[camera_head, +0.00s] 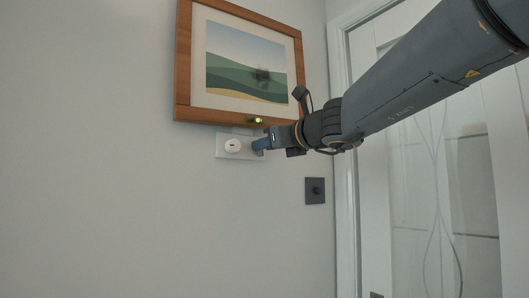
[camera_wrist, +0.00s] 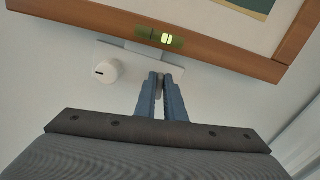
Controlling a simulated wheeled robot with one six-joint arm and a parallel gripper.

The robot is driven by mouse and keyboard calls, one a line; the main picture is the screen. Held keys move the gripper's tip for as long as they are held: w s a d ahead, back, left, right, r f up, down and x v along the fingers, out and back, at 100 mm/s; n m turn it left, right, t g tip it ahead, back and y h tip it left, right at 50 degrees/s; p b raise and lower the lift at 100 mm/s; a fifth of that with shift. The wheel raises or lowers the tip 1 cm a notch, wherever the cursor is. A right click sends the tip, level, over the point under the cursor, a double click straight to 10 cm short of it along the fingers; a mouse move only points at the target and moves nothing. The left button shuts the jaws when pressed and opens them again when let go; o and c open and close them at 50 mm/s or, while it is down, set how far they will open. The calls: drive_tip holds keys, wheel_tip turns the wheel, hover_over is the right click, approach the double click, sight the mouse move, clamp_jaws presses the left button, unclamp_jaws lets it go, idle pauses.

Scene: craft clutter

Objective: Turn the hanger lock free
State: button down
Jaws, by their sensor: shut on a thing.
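A white plate (camera_head: 222,154) is fixed to the wall just under the wooden-framed picture (camera_head: 184,65). It also shows in the wrist view (camera_wrist: 131,59). My gripper (camera_head: 259,145) is at the right part of this plate. In the wrist view its two blue fingers (camera_wrist: 160,80) are shut on a small grey piece, which looks like the hanger lock (camera_wrist: 160,84). The fingers hide most of it, so I cannot tell how far it is turned. A round white knob (camera_wrist: 106,71) with a dark mark stands on the plate's left part, apart from my fingers.
A green bubble level (camera_wrist: 160,38) sits at the frame's lower edge, close above the plate. A dark square wall plate with a knob (camera_head: 315,190) is lower right. A white door with glass panels (camera_head: 425,180) stands at right. The wall at left is bare.

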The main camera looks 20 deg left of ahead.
drive_tip(key=shift+s+a+f+n+b, duration=0.1)
drive_tip(key=shift+f+n+b, duration=0.1)
drive_tip(key=shift+n+b, duration=2.35)
drive_tip(key=shift+s+a+f+n+b, duration=0.1)
drive_tip(key=shift+f+n+b, duration=0.05)
drive_tip(key=shift+n+b, duration=2.4)
drive_tip(key=shift+s+a+f+n+b, duration=0.1)
drive_tip(key=shift+f+n+b, duration=0.1)
drive_tip(key=shift+n+b, duration=2.35)
drive_tip(key=shift+n, duration=0.45)
drive_tip(key=c, duration=1.8)
unclamp_jaws()
drive_tip(key=shift+c, duration=0.2)
drive_tip(key=b+v, duration=0.1)
drive_tip(key=v, duration=0.7)
